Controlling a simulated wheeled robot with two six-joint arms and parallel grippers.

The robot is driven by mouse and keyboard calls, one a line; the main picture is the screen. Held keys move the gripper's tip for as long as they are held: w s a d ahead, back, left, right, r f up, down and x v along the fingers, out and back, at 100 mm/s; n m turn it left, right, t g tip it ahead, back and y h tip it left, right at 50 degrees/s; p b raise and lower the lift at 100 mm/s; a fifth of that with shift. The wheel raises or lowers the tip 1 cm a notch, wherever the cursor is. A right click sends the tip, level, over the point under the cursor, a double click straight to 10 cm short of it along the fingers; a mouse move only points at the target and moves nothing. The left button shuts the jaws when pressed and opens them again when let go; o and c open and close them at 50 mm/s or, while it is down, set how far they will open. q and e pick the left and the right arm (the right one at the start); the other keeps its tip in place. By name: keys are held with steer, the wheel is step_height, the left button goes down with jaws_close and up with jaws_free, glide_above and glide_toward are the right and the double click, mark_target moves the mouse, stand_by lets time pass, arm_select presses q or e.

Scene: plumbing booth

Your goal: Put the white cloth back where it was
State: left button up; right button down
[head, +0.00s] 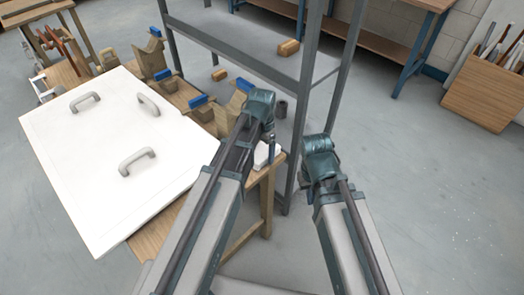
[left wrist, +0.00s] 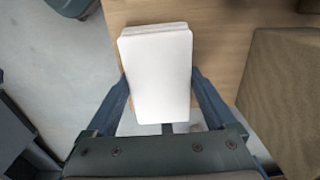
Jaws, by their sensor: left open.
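The white cloth (head: 264,155) is a folded flat pad. It lies at the corner of the wooden workbench, partly hidden by my left arm in the head view. In the left wrist view the cloth (left wrist: 157,75) lies between the two fingers of my left gripper (left wrist: 160,88), with one finger along each side. My left gripper (head: 270,148) is open; I cannot tell whether its fingers touch the cloth. My right arm ends at a teal wrist (head: 320,150) to the right, away from the bench; its fingers cannot be made out.
A large white panel with three grey handles (head: 70,150) covers much of the bench. Wooden blocks with blue tops (head: 199,101) stand along the bench's far side. A grey metal shelf rack (head: 235,57) rises behind.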

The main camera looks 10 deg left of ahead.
mark_target(262, 150)
arm_select(q)
step_height(262, 150, up, 12)
steer(key=p, duration=1.3)
steer(key=s+d+n+y, duration=0.1)
steer(key=s+d+n, duration=0.2)
steer(key=s, duration=1.1)
steer(key=d, duration=0.2)
steer(key=shift+s+d+r+b, duration=0.2)
steer(key=shift+s+d+b, duration=0.1)
steer(key=shift+s+d, duration=0.1)
